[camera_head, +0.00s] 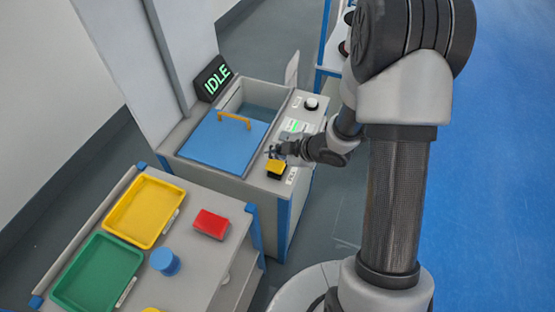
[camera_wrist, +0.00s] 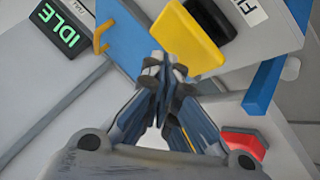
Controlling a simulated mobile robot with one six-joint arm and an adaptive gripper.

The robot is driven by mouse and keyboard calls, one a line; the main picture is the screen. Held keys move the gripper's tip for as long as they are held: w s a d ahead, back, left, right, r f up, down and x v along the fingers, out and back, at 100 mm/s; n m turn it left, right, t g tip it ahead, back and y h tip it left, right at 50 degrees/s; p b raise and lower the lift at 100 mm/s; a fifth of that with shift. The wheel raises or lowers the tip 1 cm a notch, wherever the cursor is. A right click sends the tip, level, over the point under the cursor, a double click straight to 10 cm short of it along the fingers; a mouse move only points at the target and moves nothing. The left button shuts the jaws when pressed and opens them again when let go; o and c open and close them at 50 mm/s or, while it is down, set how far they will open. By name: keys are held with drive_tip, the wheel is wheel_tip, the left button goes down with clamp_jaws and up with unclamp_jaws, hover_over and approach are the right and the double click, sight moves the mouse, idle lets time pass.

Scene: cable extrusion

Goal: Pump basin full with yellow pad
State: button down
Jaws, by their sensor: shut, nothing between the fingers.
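The yellow pad (camera_head: 277,166) sits on a black base on the right part of the machine's top. In the wrist view the yellow pad (camera_wrist: 190,36) is large, just ahead of the fingertips. My gripper (camera_head: 274,152) is shut and empty, beside the pad; its fingertips also show in the wrist view (camera_wrist: 165,68). Whether they touch the pad I cannot tell. The basin (camera_head: 256,104) is a grey opening in the machine top, partly covered by a blue lid (camera_head: 222,142) with an orange handle. The display (camera_head: 213,79) reads IDLE in green.
On the front table are a yellow tray (camera_head: 145,211), a green tray (camera_head: 97,273), a red block (camera_head: 210,224) and a blue cylinder (camera_head: 165,262).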

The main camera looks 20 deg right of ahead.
sight(273, 160)
drive_tip(key=shift+f, duration=0.15)
drive_tip(key=shift+f+b, duration=0.3)
drive_tip(key=shift+b, duration=0.1)
drive_tip(key=shift+f+b, duration=1.15)
drive_tip(key=shift+f, duration=0.2)
idle(1.1)
drive_tip(key=shift+r, duration=0.1)
drive_tip(key=shift+r+p, duration=1.7)
drive_tip(key=shift+r, duration=0.05)
wheel_tip(273, 160, up, 5)
drive_tip(key=p, duration=0.4)
drive_tip(key=shift+p, duration=0.35)
